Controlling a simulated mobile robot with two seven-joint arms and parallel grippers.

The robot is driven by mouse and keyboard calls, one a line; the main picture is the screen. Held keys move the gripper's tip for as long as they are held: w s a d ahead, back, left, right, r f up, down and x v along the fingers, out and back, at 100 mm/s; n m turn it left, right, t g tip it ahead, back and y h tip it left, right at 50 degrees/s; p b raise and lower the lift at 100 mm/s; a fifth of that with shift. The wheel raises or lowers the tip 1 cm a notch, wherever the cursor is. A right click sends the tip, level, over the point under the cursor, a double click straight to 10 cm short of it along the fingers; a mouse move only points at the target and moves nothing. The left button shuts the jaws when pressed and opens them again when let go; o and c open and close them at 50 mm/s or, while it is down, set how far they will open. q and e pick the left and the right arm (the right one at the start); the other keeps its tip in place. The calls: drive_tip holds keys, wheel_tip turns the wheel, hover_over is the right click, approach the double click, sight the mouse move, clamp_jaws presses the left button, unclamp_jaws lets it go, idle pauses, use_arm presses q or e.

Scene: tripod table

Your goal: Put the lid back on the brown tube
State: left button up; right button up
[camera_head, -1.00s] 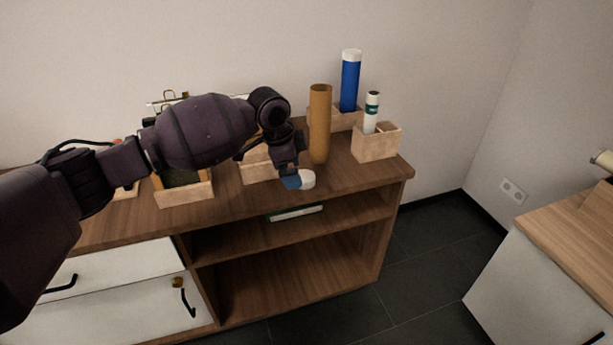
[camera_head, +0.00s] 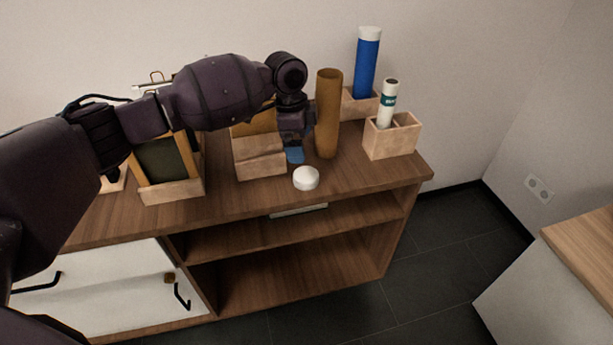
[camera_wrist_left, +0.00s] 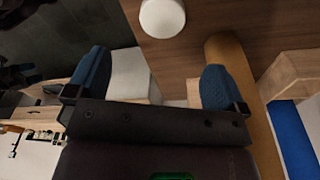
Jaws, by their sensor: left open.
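The brown tube (camera_head: 327,115) stands upright and open at the top on the wooden cabinet top. A white round lid (camera_head: 306,178) lies on the cabinet top near its front edge, in front of the tube and apart from it. My left gripper (camera_head: 294,152) is beside the tube on its left, behind the lid. In the left wrist view, its blue fingertips (camera_wrist_left: 154,85) are spread wide with nothing between them. The lid (camera_wrist_left: 162,18) shows there beyond the fingers, and the brown tube (camera_wrist_left: 238,85) passes close by the right finger. My right gripper is not in view.
A blue tube with a white cap (camera_head: 367,65) stands behind the brown one. A white tube (camera_head: 388,103) stands in a wooden box (camera_head: 392,142) at the right. Another wooden box (camera_head: 260,164) sits left of my gripper. The cabinet top (camera_head: 350,180) is bare around the lid.

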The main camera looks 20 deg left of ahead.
use_arm(q)
drive_tip(key=b, duration=0.1)
hover_over(306, 174)
drive_tip(key=f, duration=0.5)
drive_tip(key=shift+s+a, duration=0.2)
drive_tip(key=shift+a, duration=0.15)
drive_tip(key=shift+f, duration=0.35)
drive_tip(key=shift+r, duration=0.1)
drive_tip(key=f, duration=0.2)
drive_tip(key=f+b, duration=0.1)
drive_tip(key=f, duration=0.1)
drive_tip(key=shift+w+d+f, duration=0.15)
drive_tip(key=shift+d+f, duration=0.05)
drive_tip(key=shift+f, duration=0.5)
drive_tip(key=shift+d+r, duration=0.1)
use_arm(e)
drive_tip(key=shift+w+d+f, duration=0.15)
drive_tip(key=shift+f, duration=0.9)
use_arm(q)
drive_tip(key=c, duration=1.1)
